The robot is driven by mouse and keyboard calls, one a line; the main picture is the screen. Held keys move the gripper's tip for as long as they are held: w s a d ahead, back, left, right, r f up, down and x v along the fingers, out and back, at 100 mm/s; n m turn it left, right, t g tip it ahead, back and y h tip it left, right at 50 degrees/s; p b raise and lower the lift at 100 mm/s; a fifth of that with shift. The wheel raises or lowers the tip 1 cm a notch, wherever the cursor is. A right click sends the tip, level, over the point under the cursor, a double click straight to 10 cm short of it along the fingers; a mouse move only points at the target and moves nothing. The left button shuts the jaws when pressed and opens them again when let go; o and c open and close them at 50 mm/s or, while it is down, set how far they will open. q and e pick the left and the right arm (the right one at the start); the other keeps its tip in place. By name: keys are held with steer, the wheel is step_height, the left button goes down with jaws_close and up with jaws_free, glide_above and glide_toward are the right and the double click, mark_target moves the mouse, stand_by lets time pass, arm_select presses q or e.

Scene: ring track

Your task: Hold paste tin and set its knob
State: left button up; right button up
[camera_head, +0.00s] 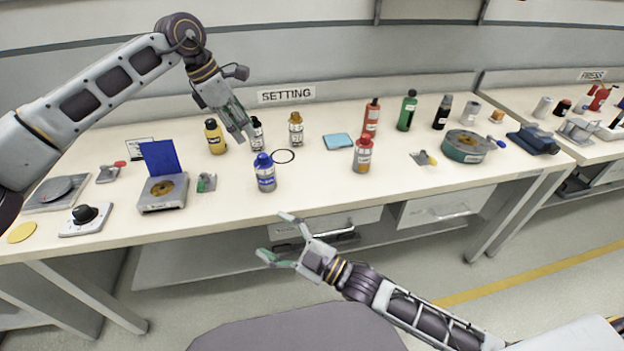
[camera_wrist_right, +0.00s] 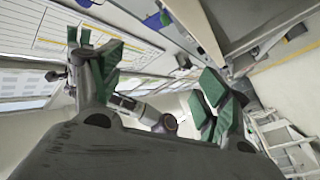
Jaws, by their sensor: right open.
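Several labelled containers stand on the bench; their labels are too small for me to tell which is the paste tin.
A round green drum (camera_head: 463,147) with a blue knob stands at the right. A device with a raised blue lid (camera_head: 160,180) and a black-knobbed box (camera_head: 86,217) are at the left. The front middle bench is clear.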

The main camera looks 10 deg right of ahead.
step_height(320, 180, up, 4)
steer(key=w+r+n+y, duration=0.1)
steer(key=n+y, duration=0.1)
steer(key=n, duration=0.2)
steer(key=n+g, duration=0.5)
steer(key=n, duration=2.2)
glide_toward(274, 173)
steer(key=shift+s+r, duration=0.5)
steer(key=shift+s, duration=0.1)
steer(key=shift+w+d+f+n+h, duration=0.25)
steer(key=shift+w+d+n+h, duration=0.15)
steer(key=shift+w+d+n, duration=0.15)
steer(key=shift+s, duration=0.1)
steer(key=shift+a, duration=0.15)
steer(key=shift+x, duration=6.8)
